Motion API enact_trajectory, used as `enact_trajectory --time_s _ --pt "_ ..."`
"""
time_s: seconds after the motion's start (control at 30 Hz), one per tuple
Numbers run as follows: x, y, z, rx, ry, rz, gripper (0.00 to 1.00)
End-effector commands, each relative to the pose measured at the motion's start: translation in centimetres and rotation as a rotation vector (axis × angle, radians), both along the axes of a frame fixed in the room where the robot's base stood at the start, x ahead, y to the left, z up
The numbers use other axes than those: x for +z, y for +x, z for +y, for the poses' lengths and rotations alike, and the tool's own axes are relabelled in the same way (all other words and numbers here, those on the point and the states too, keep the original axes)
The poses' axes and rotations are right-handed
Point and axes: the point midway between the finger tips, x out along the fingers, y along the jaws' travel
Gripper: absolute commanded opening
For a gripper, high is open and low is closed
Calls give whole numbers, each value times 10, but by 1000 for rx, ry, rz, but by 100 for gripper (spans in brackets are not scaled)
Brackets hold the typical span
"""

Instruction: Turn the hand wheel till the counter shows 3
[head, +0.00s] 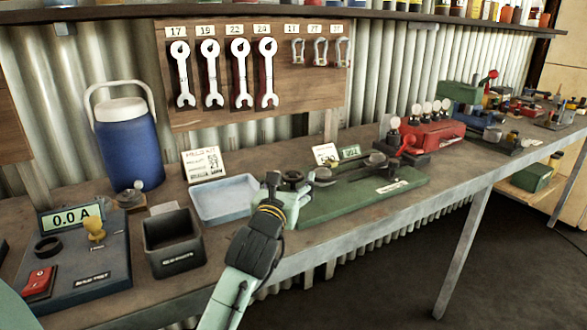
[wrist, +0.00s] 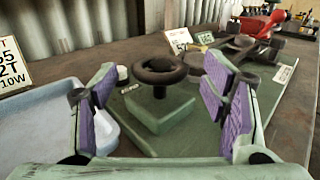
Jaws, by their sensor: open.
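The dark round hand wheel (head: 292,176) sits on a small green block on the green base plate (head: 350,202). In the wrist view the hand wheel (wrist: 158,69) is ahead of my gripper (wrist: 157,80), between the two purple-padded fingers. The fingers are open and apart, one on each side, and I see no contact with the wheel. In the head view my gripper (head: 288,190) partly hides the block. A small green counter (head: 350,152) stands behind the plate; its digits look like 002 but are too small to be sure. It also shows in the wrist view (wrist: 204,38).
A pale blue tray (head: 225,199) and a dark bin (head: 173,243) are left of the plate. A blue drink cooler (head: 129,140) stands behind them. A red device with gauges (head: 432,133) is to the right. The bench's front edge (head: 345,237) is close to my arm.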

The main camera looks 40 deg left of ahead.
Motion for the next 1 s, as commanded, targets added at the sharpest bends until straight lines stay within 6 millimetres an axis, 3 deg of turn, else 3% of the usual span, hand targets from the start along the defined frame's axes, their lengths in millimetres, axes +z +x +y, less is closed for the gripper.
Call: enact_trajectory --time_s 0.2,0.57,1.0 --pt "1 23 10 0 -1 0 68" --pt "0 28 13 0 0 -1 68" --pt "0 27 12 0 0 -1 38"
